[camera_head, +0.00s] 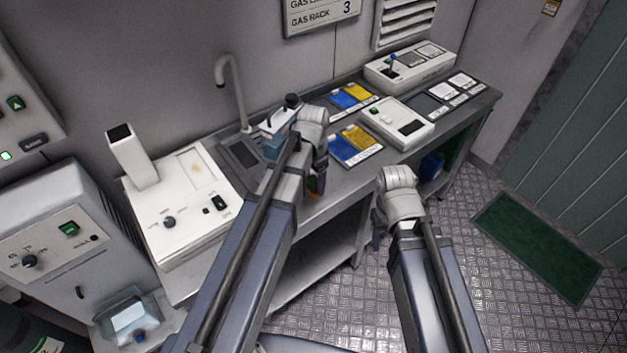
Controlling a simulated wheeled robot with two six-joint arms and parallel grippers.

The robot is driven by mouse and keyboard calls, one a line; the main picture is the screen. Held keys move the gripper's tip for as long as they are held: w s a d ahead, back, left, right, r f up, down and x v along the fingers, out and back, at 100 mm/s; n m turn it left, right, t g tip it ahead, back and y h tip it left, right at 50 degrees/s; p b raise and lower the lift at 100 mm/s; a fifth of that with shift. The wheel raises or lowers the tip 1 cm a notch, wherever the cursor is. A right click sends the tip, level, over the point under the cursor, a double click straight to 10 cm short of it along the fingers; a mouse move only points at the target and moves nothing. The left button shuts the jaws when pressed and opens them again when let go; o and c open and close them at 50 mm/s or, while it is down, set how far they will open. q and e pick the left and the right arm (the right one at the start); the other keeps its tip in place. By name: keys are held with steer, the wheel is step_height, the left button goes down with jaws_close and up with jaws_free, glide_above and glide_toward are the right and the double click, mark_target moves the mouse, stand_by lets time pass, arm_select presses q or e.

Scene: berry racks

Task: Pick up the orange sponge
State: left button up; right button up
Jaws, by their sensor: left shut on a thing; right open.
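The wrist and arm hide most of the sponge and the fingers. My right gripper (378,238) is open and empty, in front of the counter and over the floor.
The metal counter (345,181) holds a sink with a tap (236,92), a blue-and-white container (277,124) beside my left wrist, blue-and-yellow trays (354,145) and white devices (398,122). A white machine (190,205) stands left. Floor at right is clear around a green mat (537,245).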

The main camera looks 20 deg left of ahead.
mark_target(313, 183)
arm_select(q)
step_height(313, 183, up, 7)
steer(key=p, duration=0.5)
steer(key=shift+f, duration=0.2)
steer(key=shift+f, duration=0.1)
steer(key=o, duration=0.8)
steer(key=c, duration=0.6)
steer(key=shift+o, duration=0.2)
